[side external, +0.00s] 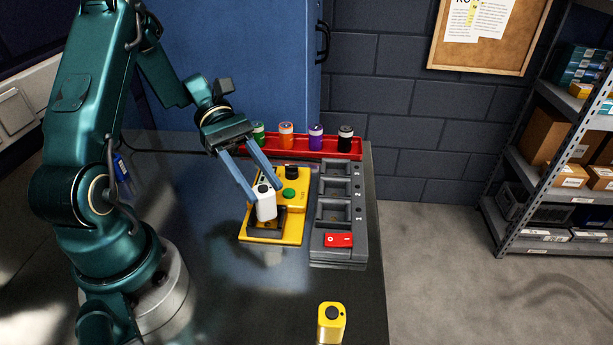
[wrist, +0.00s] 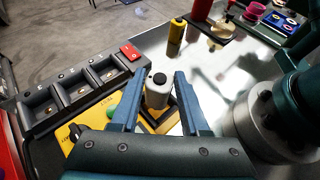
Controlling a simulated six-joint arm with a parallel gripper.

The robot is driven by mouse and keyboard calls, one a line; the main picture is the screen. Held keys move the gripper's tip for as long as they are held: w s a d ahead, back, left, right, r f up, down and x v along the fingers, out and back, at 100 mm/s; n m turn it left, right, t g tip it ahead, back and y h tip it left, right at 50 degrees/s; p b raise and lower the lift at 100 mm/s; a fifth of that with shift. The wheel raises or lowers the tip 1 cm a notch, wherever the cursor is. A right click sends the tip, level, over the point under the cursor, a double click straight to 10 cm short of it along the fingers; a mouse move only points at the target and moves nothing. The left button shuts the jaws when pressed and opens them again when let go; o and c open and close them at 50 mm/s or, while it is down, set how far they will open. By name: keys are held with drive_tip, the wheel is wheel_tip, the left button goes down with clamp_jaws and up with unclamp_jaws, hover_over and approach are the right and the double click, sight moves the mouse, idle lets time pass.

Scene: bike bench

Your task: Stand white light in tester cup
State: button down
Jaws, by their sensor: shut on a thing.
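The white light (side external: 266,205) is upright with its dark top facing up. My gripper (side external: 265,190) is shut on it, with one blue finger on each side. The wrist view also shows the white light (wrist: 157,94) between the fingers. Its lower end is at the dark square tester cup (side external: 262,233) on the yellow tester (side external: 296,193). The light hides part of the cup, and I cannot tell whether its base rests on the cup floor. The tester also has a green button (side external: 289,194) and a black knob (side external: 292,172).
A grey rack (side external: 318,240) with several bays and a red switch (side external: 338,240) stands right of the tester. A red tray (side external: 356,149) with several coloured cylinders lies behind. A yellow light (side external: 331,322) stands at the front.

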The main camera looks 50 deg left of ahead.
drive_tip(key=shift+f, duration=0.85)
drive_tip(key=shift+f, duration=0.55)
idle(0.7)
drive_tip(key=c, duration=0.7)
unclamp_jaws()
drive_tip(key=shift+v, duration=5.5)
